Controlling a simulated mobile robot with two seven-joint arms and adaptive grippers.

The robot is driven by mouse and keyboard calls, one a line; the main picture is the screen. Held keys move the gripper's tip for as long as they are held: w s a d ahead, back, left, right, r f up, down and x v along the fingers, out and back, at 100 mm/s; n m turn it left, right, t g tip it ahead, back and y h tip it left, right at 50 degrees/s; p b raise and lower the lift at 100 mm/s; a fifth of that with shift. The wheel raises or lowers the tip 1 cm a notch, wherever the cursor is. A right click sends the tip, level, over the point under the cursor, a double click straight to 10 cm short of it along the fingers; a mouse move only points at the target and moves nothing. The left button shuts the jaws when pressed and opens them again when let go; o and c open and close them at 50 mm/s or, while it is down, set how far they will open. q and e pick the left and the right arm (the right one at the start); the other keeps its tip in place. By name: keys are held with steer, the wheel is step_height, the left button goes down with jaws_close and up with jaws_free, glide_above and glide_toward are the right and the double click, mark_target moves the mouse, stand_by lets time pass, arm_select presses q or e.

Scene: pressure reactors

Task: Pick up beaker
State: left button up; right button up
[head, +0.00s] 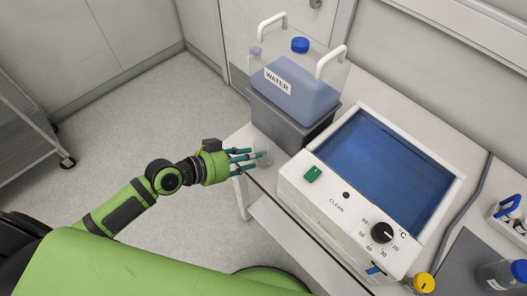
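A small clear beaker (265,158) stands at the left end of the white bench, beside the bath. My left gripper (254,160) reaches in from the left, with its dark green fingers spread apart and their tips at the beaker. The glass is faint, so I cannot tell whether the fingers touch it or have closed on it. My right gripper is not in view.
A white water bath (346,205) with blue water stands right of the beaker. A water container (304,90) on a grey block (285,128) stands behind it.

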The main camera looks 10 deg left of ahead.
mark_target(266, 155)
arm_select(q)
steer(key=x, duration=0.2)
steer(key=p+x, duration=0.1)
steer(key=x, duration=0.3)
steer(key=shift+w+a+f+p, duration=0.2)
steer(key=shift+a+f+p, duration=0.15)
steer(key=shift+p, duration=0.05)
steer(key=shift+w+d+f, duration=0.3)
steer(key=shift+d+f, duration=0.05)
jaws_close()
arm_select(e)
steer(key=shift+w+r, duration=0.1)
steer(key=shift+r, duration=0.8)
